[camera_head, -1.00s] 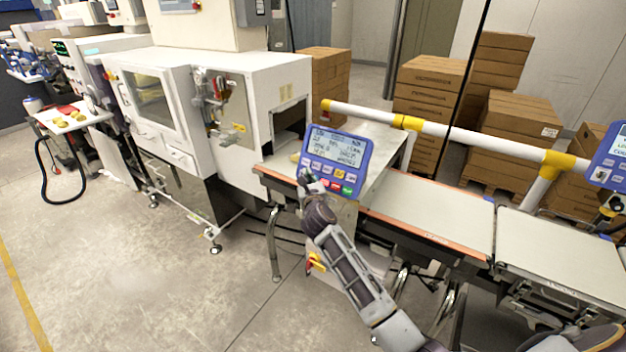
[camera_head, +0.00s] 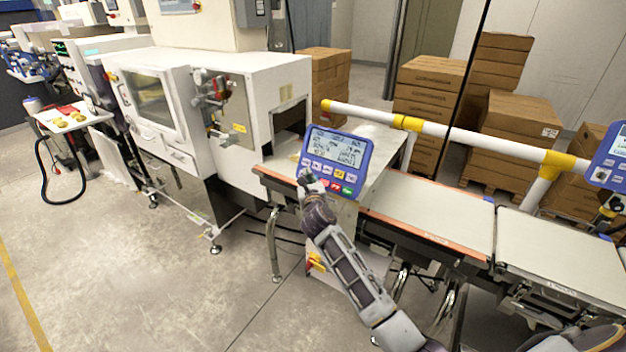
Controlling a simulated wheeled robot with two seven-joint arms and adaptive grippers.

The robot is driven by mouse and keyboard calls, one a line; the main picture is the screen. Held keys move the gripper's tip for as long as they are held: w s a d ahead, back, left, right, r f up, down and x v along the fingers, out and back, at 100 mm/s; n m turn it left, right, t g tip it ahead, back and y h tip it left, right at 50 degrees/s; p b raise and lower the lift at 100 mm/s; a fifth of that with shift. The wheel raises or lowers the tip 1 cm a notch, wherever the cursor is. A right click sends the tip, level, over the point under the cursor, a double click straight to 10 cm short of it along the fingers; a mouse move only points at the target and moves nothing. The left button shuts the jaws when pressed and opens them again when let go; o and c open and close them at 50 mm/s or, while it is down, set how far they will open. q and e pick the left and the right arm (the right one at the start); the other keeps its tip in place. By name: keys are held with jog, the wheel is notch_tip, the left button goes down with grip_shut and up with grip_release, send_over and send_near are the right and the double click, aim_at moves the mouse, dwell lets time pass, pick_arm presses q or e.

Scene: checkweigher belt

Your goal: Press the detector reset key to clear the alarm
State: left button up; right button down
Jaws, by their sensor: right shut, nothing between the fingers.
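A blue control panel (camera_head: 336,163) with a lit grey screen and rows of small keys stands at the left end of the belt. A yellow key (camera_head: 340,174), a red key (camera_head: 335,185) and a green key (camera_head: 348,190) show among the pale ones. The key labels are too small to read, so I cannot tell which is the detector reset key. My right gripper (camera_head: 309,181) is shut and empty at the panel's lower left corner, hiding the keys there. I cannot tell whether its tip touches a key. My left gripper is not in view.
The pale belt (camera_head: 430,213) runs right from the panel. A white and yellow rail (camera_head: 470,138) passes behind it. A second blue panel (camera_head: 609,160) is at the right edge. A white machine (camera_head: 200,110) stands left, cardboard boxes (camera_head: 515,125) behind. The floor at front left is clear.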

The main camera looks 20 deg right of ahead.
jog(key=shift+w+d+f, duration=0.15)
jog(key=shift+w+d, duration=0.1)
jog(key=shift+d, duration=0.05)
dwell(0.4)
jog(key=shift+w+d+f, duration=0.25)
jog(key=shift+d, duration=0.1)
dwell(1.5)
jog(key=shift+s+a+p, duration=0.1)
jog(key=shift+p, duration=0.3)
jog(key=shift+s+a+r+p, duration=0.4)
jog(key=shift+a+p, duration=0.1)
jog(key=shift+s+a+r+p, duration=0.2)
jog(key=shift+s+a+r, duration=0.2)
jog(key=shift+a, duration=0.2)
jog(key=shift+s+a+r+p, duration=0.25)
jog(key=shift+s+a+r, duration=0.1)
jog(key=shift+s+a, duration=0.2)
jog(key=shift+s+a+r+p, duration=0.2)
jog(key=shift+s+a+r, duration=0.2)
jog(key=shift+a, duration=0.25)
